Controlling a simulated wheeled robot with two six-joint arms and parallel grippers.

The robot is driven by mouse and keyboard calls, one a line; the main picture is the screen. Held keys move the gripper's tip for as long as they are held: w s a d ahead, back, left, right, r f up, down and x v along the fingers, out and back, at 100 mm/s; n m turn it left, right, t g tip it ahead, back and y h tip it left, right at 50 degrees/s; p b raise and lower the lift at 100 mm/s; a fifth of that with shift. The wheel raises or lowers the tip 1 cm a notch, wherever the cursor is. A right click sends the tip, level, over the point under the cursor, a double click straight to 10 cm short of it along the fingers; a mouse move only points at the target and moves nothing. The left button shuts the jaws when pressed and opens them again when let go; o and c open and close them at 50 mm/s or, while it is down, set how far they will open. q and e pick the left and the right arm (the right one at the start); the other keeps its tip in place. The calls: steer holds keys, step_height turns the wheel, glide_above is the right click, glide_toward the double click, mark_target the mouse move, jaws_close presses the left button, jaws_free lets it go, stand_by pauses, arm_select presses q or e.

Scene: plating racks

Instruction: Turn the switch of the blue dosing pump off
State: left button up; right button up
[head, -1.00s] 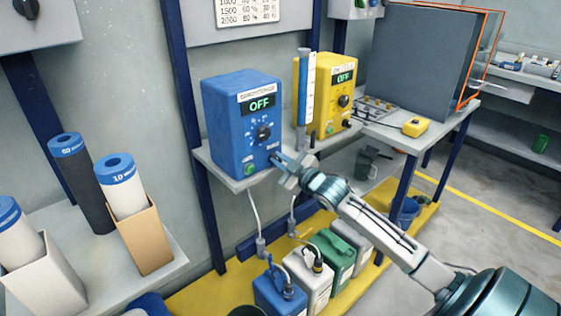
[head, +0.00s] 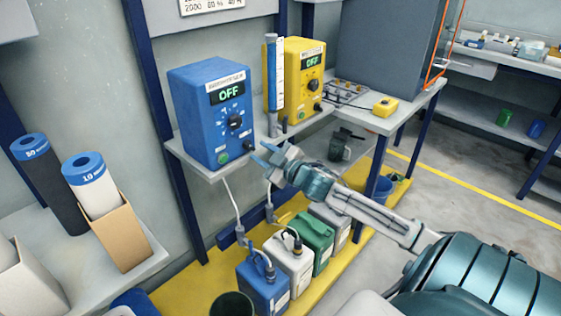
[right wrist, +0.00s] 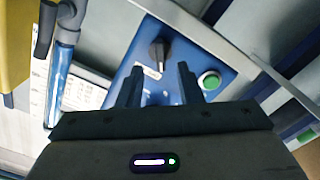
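The blue dosing pump (head: 212,112) stands on a grey shelf, and its display reads OFF. My left gripper is not in view.
A yellow pump (head: 297,75), also reading OFF, stands right of the blue one, with a clear-and-blue tube (head: 274,85) between them. Several canisters (head: 264,285) stand below on a yellow platform. Hoses (head: 236,208) hang under the shelf.

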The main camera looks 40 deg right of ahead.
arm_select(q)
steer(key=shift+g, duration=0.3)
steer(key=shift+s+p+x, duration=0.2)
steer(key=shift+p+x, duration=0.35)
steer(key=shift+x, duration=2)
arm_select(e)
steer(key=s, duration=0.7)
steer(key=shift+d, duration=0.25)
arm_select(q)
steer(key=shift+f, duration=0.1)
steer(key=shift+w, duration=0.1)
